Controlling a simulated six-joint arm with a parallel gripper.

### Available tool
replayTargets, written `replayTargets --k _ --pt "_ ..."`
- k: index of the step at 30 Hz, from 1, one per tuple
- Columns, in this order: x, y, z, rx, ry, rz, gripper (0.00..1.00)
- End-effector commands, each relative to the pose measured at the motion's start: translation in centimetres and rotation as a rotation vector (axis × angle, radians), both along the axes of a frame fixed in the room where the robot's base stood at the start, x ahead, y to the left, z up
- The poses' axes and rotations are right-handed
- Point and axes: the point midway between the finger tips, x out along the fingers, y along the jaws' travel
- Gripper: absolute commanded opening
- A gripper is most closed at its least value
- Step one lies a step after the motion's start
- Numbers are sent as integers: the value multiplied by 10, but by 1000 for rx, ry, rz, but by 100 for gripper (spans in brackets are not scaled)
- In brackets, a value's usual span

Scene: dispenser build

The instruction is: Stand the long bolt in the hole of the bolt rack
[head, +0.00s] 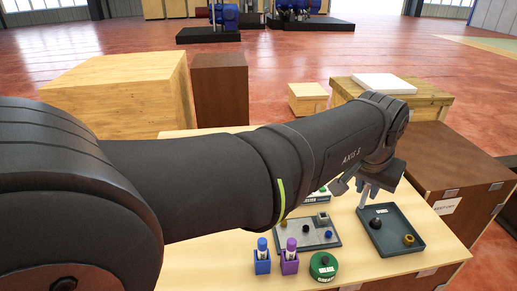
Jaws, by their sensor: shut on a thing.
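My gripper (369,182) is above the back left part of a dark tray, at the right of the table. It is shut on a thin light grey rod, which looks like the long bolt (364,197). The bolt hangs down, slightly tilted, near the tray's left wall; I cannot tell whether its lower end touches anything. I cannot pick out the bolt rack for certain. A grey plate (291,247) left of the tray bears a small light block and dark and blue round pieces. My forearm hides the table behind it.
The dark tray (429,250) holds a black round piece (375,223) and a brass piece (408,240). A blue holder (262,266), a purple holder (289,265) and a green round piece (323,270) stand at the front. A labelled box (318,195) is partly hidden behind my arm.

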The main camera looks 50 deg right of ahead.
Motion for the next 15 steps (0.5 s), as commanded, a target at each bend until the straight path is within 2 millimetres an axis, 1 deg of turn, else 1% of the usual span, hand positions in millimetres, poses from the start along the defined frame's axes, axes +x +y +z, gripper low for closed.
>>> replayTargets --k 2,5,8,9,11,12,14,15 --pt "18 -9 -5 2 -1 37 0" --pt "52 -24 -14 2 -1 104 0" --pt "96 -38 -26 3 -2 188 0" --pt "115 -43 -31 2 -2 223 0" --pt "142 -49 -38 3 -2 273 0" --pt "162 -52 -44 3 -2 307 0" --pt "190 -56 -51 2 -2 357 0" --pt "208 -57 -56 3 -2 387 0"
